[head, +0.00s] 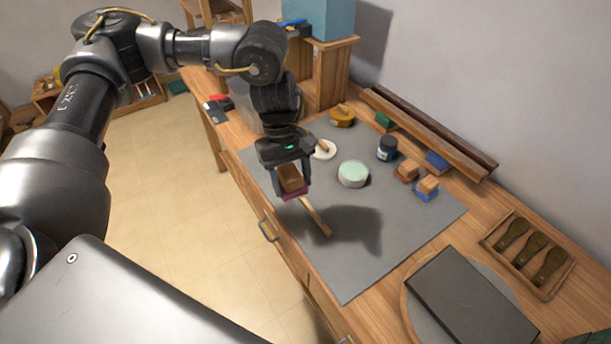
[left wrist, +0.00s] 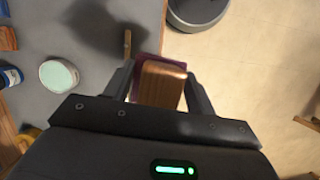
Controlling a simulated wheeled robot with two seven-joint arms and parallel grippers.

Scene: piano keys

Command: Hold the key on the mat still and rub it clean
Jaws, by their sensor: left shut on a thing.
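A narrow, pale wooden key (head: 316,218) lies on the grey mat (head: 385,258), near the mat's left edge. My left gripper (head: 291,186) is shut on a brown wooden block with a dark red pad (head: 292,193) under it. The block is over or beside the key's far end and hides it; I cannot tell whether the pad touches the key. In the left wrist view the block (left wrist: 160,84) sits between the fingers, and a short piece of the key (left wrist: 127,43) shows beyond it. My right gripper is not in view.
A pale green round tin (head: 353,173), a dark blue jar (head: 387,149) and small wooden-handled blocks (head: 408,171) stand on the mat to the right. A dark slab (head: 472,302) lies at the near right, beside a tray (head: 529,253). The mat's near middle is clear.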

